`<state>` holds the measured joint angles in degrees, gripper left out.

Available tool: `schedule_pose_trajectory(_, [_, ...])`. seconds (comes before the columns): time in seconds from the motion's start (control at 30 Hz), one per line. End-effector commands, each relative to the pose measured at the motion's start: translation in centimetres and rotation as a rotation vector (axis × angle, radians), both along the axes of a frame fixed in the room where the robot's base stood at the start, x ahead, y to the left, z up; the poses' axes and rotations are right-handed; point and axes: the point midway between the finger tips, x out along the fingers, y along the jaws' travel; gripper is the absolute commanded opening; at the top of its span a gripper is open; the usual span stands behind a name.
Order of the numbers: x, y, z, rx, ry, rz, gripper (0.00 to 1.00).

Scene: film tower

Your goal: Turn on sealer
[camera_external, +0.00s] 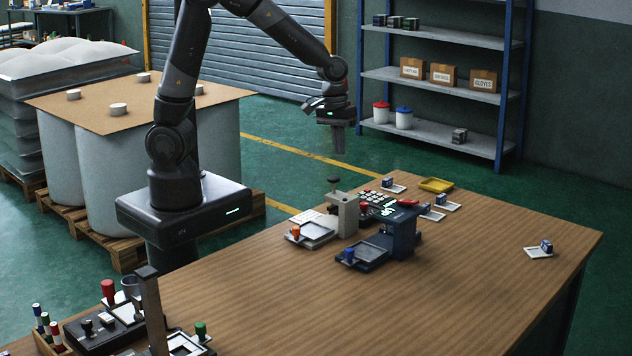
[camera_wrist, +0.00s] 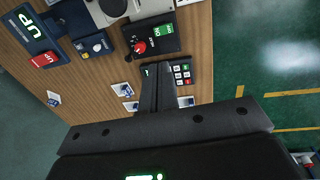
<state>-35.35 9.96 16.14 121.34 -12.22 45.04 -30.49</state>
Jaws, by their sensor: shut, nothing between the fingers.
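No label reading "sealer" is legible, so I cannot tell which device it is. A dark blue device (camera_external: 404,236) stands on the table; in the wrist view its top (camera_wrist: 28,32) shows a lit green "UP" and a red block. A grey press-like device (camera_external: 345,213) stands to its left. Behind them is a dark control panel (camera_external: 378,204); in the wrist view this panel (camera_wrist: 148,34) carries a red knob and a green block, with a separate keypad (camera_wrist: 183,74) nearby. My gripper (camera_external: 338,151) is shut and empty, pointing down in the air beyond the table's far edge.
The wooden table (camera_external: 470,285) is mostly clear at the right and front. A yellow tray (camera_external: 436,185) and several small blue-and-white items lie near the devices. A dark upright post (camera_external: 151,310) stands among stamps at the front left. Shelves (camera_external: 440,73) stand behind.

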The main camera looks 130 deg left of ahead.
Motion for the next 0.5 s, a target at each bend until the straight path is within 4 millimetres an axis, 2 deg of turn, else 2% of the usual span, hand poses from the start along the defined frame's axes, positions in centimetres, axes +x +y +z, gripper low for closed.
schedule_pose_trajectory(0.33, [0.4,0.0,-0.1,0.001,-0.009,0.0,0.0])
schedule_pose_trajectory(0.5, [0.5,0.0,-1.6,-0.002,-0.006,0.002,0.0])
